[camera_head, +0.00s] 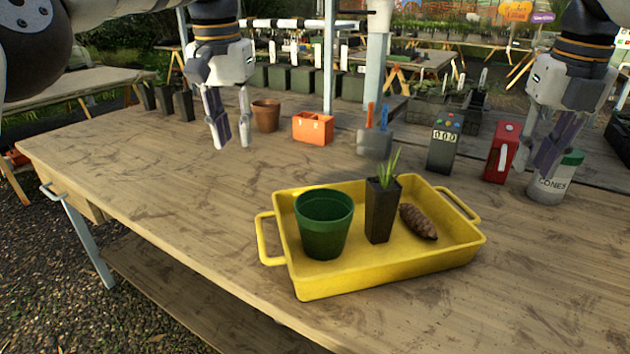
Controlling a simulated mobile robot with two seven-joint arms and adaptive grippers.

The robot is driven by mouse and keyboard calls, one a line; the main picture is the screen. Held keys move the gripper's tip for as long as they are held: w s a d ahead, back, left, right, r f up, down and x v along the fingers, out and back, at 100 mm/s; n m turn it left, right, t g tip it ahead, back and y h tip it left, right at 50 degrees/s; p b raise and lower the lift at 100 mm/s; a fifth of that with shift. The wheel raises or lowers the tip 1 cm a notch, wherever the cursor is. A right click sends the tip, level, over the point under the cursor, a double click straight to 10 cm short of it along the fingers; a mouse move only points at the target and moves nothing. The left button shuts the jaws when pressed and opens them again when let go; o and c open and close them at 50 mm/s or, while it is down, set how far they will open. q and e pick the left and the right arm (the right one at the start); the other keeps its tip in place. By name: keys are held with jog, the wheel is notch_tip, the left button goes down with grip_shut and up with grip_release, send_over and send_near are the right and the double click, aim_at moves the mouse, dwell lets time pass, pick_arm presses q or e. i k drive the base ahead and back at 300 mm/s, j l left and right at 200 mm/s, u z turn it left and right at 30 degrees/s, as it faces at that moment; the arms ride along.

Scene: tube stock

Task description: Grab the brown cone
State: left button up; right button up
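The brown cone (418,221) lies on its side at the right of the yellow tray (375,277), beside a dark square pot with a green plant (382,208). My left gripper (232,146) hangs above the table at the back left, open and empty, well away from the tray. My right gripper (533,172) hangs at the right, in front of the tin marked CONES. Its fingers overlap in this view, so its opening is hard to judge. No gripper touches the brown cone.
A green pot (324,226) stands at the tray's left. The table's left side is clear.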

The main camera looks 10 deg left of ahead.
aim_at(420, 223)
jog(key=k, duration=1.5)
